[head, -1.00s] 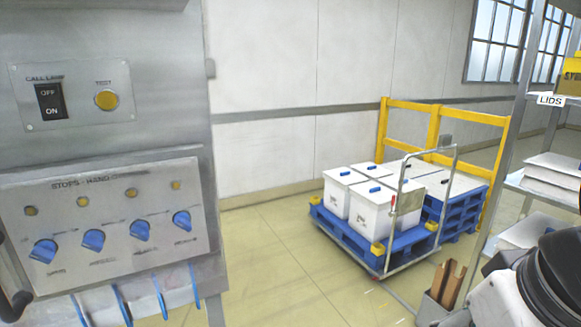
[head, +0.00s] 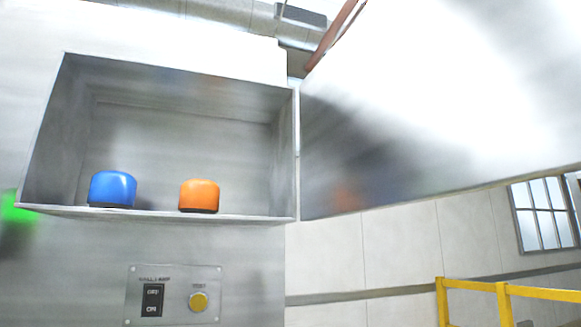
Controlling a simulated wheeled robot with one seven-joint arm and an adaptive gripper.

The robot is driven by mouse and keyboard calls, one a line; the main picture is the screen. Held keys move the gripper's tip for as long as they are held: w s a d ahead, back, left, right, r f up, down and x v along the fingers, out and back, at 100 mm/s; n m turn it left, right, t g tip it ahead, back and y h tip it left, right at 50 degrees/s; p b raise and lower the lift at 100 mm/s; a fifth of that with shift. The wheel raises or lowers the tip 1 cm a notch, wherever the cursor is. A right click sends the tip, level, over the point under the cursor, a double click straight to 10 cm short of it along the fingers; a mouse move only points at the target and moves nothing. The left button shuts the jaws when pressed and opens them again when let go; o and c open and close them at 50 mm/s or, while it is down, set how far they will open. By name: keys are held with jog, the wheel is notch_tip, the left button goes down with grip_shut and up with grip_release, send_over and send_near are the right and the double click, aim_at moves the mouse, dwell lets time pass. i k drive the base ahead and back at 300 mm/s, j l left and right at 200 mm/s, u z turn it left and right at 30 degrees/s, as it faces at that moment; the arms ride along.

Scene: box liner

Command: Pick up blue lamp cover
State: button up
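The blue lamp cover (head: 113,188) is a rounded, glossy cap with a dark base rim. It sits upright at the left on the floor of an open metal compartment (head: 185,103) in the head view. An orange lamp cover (head: 199,195) of similar shape sits to its right, with a gap between them. My gripper is not in view.
An open metal door (head: 440,95) hangs to the right of the compartment. Below is a panel with an OFF/ON rocker switch (head: 153,300) and a yellow button (head: 198,302). A green glow (head: 17,208) shows at the left edge. A yellow rail (head: 503,292) stands lower right.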

aim_at(108, 189)
jog(key=l+u, duration=0.2)
jog(key=u, duration=0.2)
jog(key=l+u, duration=0.25)
jog(key=u, duration=0.15)
jog(key=l+u, duration=0.25)
jog(key=u, duration=0.15)
jog(key=l+u, duration=0.25)
jog(key=u, duration=0.15)
jog(key=k+l+u, duration=0.1)
jog(key=l, duration=0.25)
jog(key=k+l+u, duration=0.1)
jog(key=l, duration=0.25)
jog(key=k+l, duration=0.25)
jog(key=k+l+u, duration=0.15)
jog(key=l, duration=0.25)
